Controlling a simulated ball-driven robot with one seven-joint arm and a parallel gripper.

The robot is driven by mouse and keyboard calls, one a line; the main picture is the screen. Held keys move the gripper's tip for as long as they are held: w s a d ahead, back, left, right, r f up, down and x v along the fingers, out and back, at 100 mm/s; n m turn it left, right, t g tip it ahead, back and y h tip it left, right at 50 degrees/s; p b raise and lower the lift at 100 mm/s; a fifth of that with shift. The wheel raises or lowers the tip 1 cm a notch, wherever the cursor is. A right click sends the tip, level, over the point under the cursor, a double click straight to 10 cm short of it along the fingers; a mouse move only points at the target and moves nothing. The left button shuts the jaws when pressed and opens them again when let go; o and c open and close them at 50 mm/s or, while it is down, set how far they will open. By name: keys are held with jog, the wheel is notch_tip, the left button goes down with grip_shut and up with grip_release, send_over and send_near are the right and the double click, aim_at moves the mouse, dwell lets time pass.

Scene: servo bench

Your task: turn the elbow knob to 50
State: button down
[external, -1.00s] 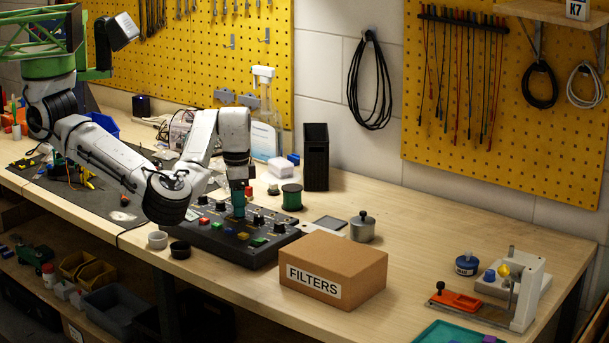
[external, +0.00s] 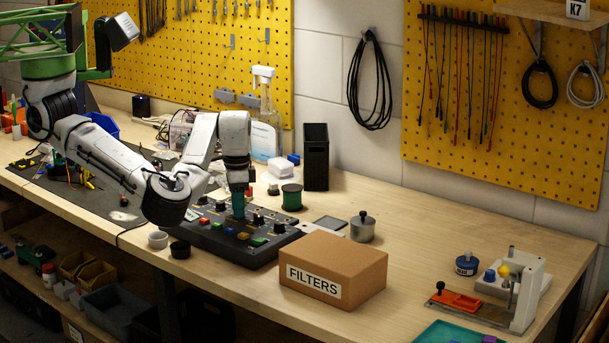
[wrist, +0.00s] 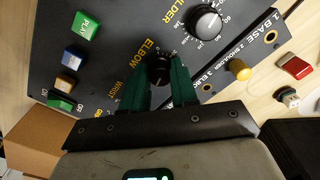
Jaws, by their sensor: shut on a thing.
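The elbow knob (wrist: 160,70) is black and sits on the dark control panel (wrist: 115,35), beside the printed word ELBOW in the wrist view. My gripper (wrist: 160,84) has green fingers, one on each side of the knob, shut on it. Its pointer and the scale numbers around it are too small or hidden to read. In the external view my gripper (external: 238,208) points down onto the middle of the panel (external: 215,240), and the fingers hide the knob there. A shoulder knob (wrist: 204,23) with a grey top and a white scale stands next to it.
A FILTERS box (external: 335,265) stands close to the panel's right. A green spool (external: 291,197) and a black bin (external: 316,157) are behind.

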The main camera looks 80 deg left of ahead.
dwell(0.3)
jog(key=n+p, duration=0.1)
jog(key=n, duration=0.2)
jog(key=shift+r+p, duration=0.1)
jog(key=shift+p, duration=0.2)
jog(key=n+p, duration=0.1)
jog(key=n, duration=0.2)
jog(key=shift+n, duration=0.4)
jog(key=n, duration=0.6)
jog(key=shift+p, duration=0.3)
jog(key=n, duration=0.3)
jog(key=shift+w+n, duration=0.1)
jog(key=shift+n, duration=0.3)
jog(key=n, duration=0.3)
jog(key=shift+n+b, duration=0.4)
jog(key=n+b, duration=0.1)
jog(key=n, duration=0.5)
jog(key=shift+w, duration=0.1)
jog(key=shift+n, duration=0.3)
